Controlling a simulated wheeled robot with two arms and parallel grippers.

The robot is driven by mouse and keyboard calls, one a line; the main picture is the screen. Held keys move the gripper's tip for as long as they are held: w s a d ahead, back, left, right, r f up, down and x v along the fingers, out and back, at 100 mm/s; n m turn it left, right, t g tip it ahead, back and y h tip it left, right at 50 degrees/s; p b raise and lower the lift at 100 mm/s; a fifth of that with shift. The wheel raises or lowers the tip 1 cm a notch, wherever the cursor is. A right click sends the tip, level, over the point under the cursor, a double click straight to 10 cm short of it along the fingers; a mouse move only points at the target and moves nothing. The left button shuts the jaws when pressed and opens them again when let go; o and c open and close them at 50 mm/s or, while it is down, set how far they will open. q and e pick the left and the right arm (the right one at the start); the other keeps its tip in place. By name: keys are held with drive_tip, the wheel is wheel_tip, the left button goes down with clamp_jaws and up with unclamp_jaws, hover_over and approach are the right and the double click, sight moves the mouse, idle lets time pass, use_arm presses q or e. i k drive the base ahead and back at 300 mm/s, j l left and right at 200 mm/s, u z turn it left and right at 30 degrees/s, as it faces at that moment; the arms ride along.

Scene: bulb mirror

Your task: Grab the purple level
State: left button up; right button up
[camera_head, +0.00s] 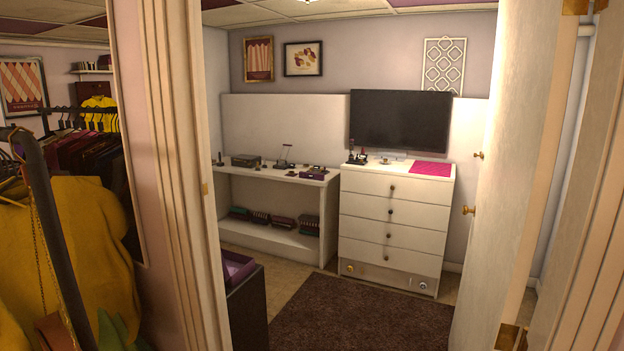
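No level can be made out for certain. A small purple object (312,175) lies near the right end of the white shelf unit's top, too small to identify. An open purple tray or box (238,266) sits on a dark stand just inside the doorway. A flat magenta sheet (430,169) lies on the white chest of drawers. Neither of my grippers is in view.
A doorway opens ahead, with a pink and white frame (172,150) at left and an open white door (515,170) at right. The white shelf unit (240,190) and chest of drawers (392,228) stand at the back. A brown rug (360,312) lies clear. Clothes racks fill the left.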

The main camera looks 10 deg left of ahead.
sight(304, 174)
drive_tip(key=i+j+u, duration=0.1)
drive_tip(key=i, duration=0.45)
drive_tip(key=i+j+u, duration=0.15)
drive_tip(key=i, duration=0.4)
drive_tip(key=i+l+z, duration=0.1)
drive_tip(key=i, duration=1.1)
drive_tip(key=i+l, duration=0.1)
drive_tip(key=i, duration=1.1)
drive_tip(key=i+j+z, duration=0.1)
drive_tip(key=i, duration=0.4)
drive_tip(key=i+j, duration=0.2)
drive_tip(key=i, duration=0.3)
drive_tip(key=i+j+z, duration=0.15)
drive_tip(key=i, duration=0.35)
drive_tip(key=i+j, duration=0.25)
drive_tip(key=i, duration=0.25)
drive_tip(key=l+z, duration=0.05)
